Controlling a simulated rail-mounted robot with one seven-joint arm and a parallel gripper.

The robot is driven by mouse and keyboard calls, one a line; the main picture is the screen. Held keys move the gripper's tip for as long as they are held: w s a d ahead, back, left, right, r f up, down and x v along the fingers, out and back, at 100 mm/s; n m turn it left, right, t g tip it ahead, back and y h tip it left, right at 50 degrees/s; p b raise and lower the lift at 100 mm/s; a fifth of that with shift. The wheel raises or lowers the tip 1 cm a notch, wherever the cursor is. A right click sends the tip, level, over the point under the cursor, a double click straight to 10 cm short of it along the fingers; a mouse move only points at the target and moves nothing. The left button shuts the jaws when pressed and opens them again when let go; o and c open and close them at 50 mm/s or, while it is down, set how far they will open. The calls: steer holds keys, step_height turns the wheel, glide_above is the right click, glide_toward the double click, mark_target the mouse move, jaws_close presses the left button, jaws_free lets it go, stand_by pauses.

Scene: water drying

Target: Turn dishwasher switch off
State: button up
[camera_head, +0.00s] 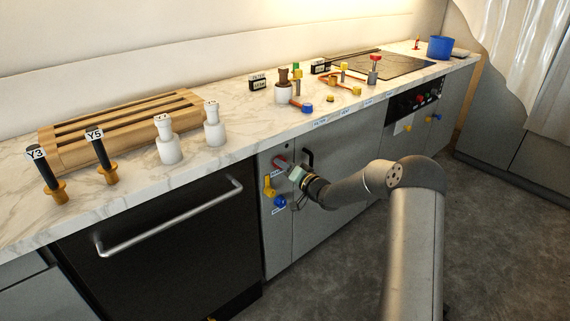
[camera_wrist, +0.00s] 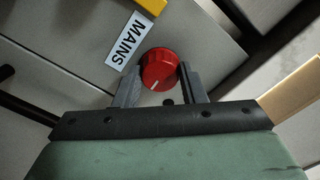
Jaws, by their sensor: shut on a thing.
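A red round knob (camera_wrist: 160,68) with a white pointer line sits on a grey panel beside a white label reading MAINS (camera_wrist: 126,41). In the wrist view, my gripper (camera_wrist: 159,72) has one finger on each side of this knob and is shut on it. In the head view, the red knob (camera_head: 280,162) shows at the tip of my gripper (camera_head: 287,167), partly hidden by it. The black dishwasher front (camera_head: 165,252) with its long silver handle is just left of the panel. No dishwasher label is readable.
Below the red knob are a yellow valve (camera_head: 269,187) and a blue knob (camera_head: 280,201). A black cabinet handle (camera_head: 309,158) is close to the right of my gripper. The marble counter (camera_head: 235,143) above holds white bottles, a wooden rack and small valves.

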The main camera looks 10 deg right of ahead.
steer(key=shift+m, duration=0.4)
steer(key=o, duration=1)
steer(key=v, duration=1.7)
steer(key=shift+s+d, duration=0.15)
steer(key=shift+s, duration=0.1)
steer(key=shift+p, duration=0.3)
